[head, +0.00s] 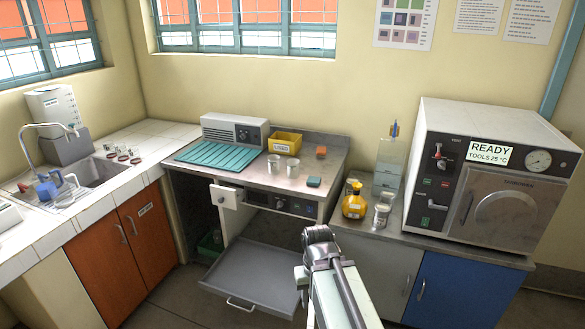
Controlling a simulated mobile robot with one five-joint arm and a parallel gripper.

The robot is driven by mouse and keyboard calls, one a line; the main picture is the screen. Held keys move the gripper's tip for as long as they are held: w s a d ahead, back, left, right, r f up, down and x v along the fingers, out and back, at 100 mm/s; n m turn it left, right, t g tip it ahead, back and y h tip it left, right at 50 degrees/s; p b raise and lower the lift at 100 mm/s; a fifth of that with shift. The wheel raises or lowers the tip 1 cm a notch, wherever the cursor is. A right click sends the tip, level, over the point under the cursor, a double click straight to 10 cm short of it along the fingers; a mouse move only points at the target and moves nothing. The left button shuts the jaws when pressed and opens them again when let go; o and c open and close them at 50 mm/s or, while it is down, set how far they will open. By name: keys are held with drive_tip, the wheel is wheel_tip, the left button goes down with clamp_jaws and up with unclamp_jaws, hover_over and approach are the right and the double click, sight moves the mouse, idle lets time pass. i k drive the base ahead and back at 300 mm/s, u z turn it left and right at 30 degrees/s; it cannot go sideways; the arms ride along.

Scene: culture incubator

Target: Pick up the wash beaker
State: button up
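Two small pale grey beakers stand upright close together on the middle metal worktop, a left one (273,165) and a right one (293,168). I cannot tell which, if either, is the wash beaker, as no label is readable on them. My arm rises from the bottom of the head view. Its dark far end, at my gripper (318,236), appears in front of the worktop and apart from both beakers. The fingers cannot be made out, and no held object shows.
A teal ribbed mat (215,155), a yellow bin (286,143) and orange and teal blocks surround the beakers. An open drawer (255,276) juts out below. An amber bottle (354,203), a glass jar (381,215) and an incubator (495,180) stand right; a sink (95,172) is left.

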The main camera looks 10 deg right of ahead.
sight(292, 163)
drive_tip(key=k, duration=1.3)
drive_tip(key=u, duration=0.35)
drive_tip(key=i, duration=0.8)
drive_tip(key=u, duration=1.05)
drive_tip(key=i, duration=1.75)
drive_tip(key=z, duration=0.3)
drive_tip(key=i, duration=1.35)
drive_tip(key=z, duration=0.75)
drive_tip(key=k, duration=0.7)
drive_tip(key=z, duration=0.25)
drive_tip(key=i, duration=0.7)
drive_tip(key=u, duration=0.15)
drive_tip(key=k, duration=0.85)
drive_tip(key=z, duration=0.05)
